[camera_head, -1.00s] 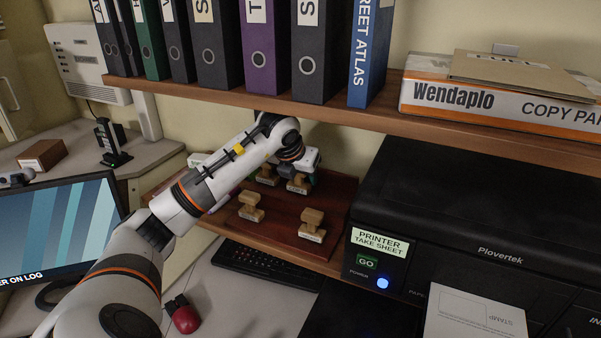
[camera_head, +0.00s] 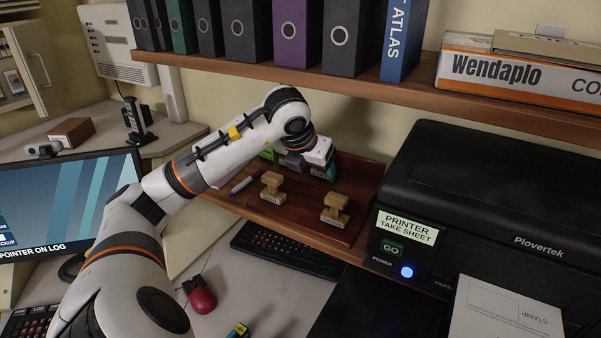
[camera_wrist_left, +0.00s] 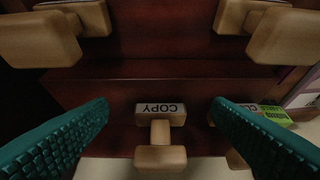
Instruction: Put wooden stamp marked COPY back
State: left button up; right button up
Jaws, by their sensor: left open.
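The wooden stamp marked COPY (camera_wrist_left: 160,135) stands between the spread fingers of my left gripper in the left wrist view. Its white label and pale wooden handle show, with gaps to both fingers. My left gripper (camera_wrist_left: 160,108) is open, with teal ribbed pads. In the head view my left gripper (camera_head: 318,166) is low over the back of the reddish-brown stamp board (camera_head: 300,225), and the COPY stamp is hidden behind it. Two other stamps, a left one (camera_head: 272,187) and a right one (camera_head: 335,208), stand on the board's front part. My right gripper is out of view.
The binder shelf (camera_head: 400,92) overhangs the board. The black printer (camera_head: 480,200) stands close on the right. Another stamp (camera_wrist_left: 237,160) is partly hidden behind a finger in the wrist view. A marker pen (camera_head: 245,183) lies left of the front stamps.

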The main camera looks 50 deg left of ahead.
pick_arm(q)
jog(key=s+b, duration=0.1)
jog(key=s+d, duration=0.1)
jog(key=s, duration=0.1)
jog(key=s+b, duration=0.1)
jog(key=s, duration=0.1)
jog(key=shift+s+d+f+b, duration=0.1)
jog(key=shift+d+f+b, duration=0.05)
jog(key=shift+d+b, duration=0.2)
jog(key=shift+s+d, duration=0.15)
jog(key=shift+s, duration=0.1)
